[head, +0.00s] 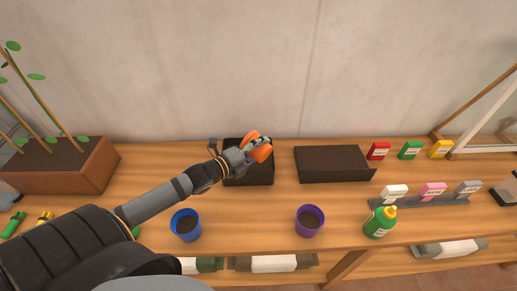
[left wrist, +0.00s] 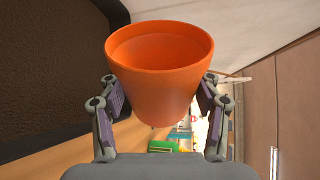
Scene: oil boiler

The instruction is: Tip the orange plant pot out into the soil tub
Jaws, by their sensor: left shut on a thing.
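The orange plant pot (head: 262,152) is held by my left gripper (head: 254,146) above the dark soil tub (head: 262,181). The pot looks tilted onto its side in the head view. In the left wrist view the two fingers grip the orange pot (left wrist: 155,85) from both sides. Its mouth shows bare orange inner wall; I see no soil in the part visible. Dark brown soil, apparently the tub's (left wrist: 45,65), fills the left of that view, beside the pot. My gripper and forearm hide part of the tub in the head view. My right gripper is not in view.
A blue pot (head: 186,225) and a purple pot (head: 309,220) with dark contents stand in front. A dark shallow tray (head: 332,165) lies right of the tub. A green bottle (head: 380,222), coloured packets and labels stand further right. A brown planter (head: 75,168) is at left.

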